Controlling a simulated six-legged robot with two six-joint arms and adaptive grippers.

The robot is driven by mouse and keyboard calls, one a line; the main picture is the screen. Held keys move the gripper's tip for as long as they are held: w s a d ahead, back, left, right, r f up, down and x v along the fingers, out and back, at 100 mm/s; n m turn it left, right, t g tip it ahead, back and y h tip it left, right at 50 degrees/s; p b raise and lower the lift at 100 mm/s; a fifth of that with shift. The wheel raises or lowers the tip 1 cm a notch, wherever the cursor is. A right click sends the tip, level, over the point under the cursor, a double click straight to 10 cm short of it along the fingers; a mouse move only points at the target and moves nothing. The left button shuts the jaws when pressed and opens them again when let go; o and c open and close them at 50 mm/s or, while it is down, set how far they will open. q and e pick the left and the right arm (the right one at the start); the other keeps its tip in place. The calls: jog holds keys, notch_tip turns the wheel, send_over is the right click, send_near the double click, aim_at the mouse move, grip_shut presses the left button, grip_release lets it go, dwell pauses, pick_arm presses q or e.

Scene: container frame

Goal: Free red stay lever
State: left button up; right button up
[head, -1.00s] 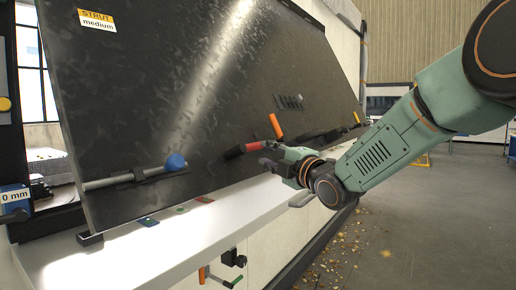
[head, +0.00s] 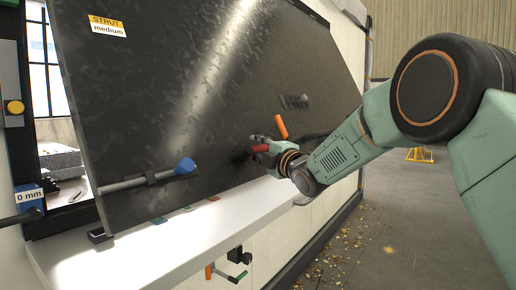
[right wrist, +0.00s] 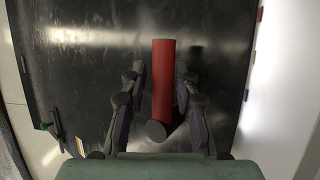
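The red stay lever (head: 261,148) sticks out from the lower part of the tilted black panel (head: 200,110) in the head view. My right gripper (head: 268,153) is at the lever and partly covers it. In the right wrist view the red lever (right wrist: 163,80) is a red cylinder with a dark round end, lying between the fingers of my right gripper (right wrist: 160,85). The fingers are open on both sides of it, with a clear gap on the left and a smaller one on the right. My left gripper is not in view.
An orange handle (head: 281,127) stands just above the red lever. A blue-ended rod (head: 150,178) is on the panel's lower left. A white ledge (head: 150,240) runs below the panel. Open floor (head: 400,230) lies to the right, with scattered yellowish bits.

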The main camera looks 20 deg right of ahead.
jog(key=shift+w+d+f, duration=0.25)
jog(key=shift+w+f, duration=0.05)
jog(key=shift+w, duration=0.05)
jog(key=c, duration=0.3)
jog(key=shift+s+a, duration=0.1)
jog(key=shift+a, duration=0.1)
grip_shut()
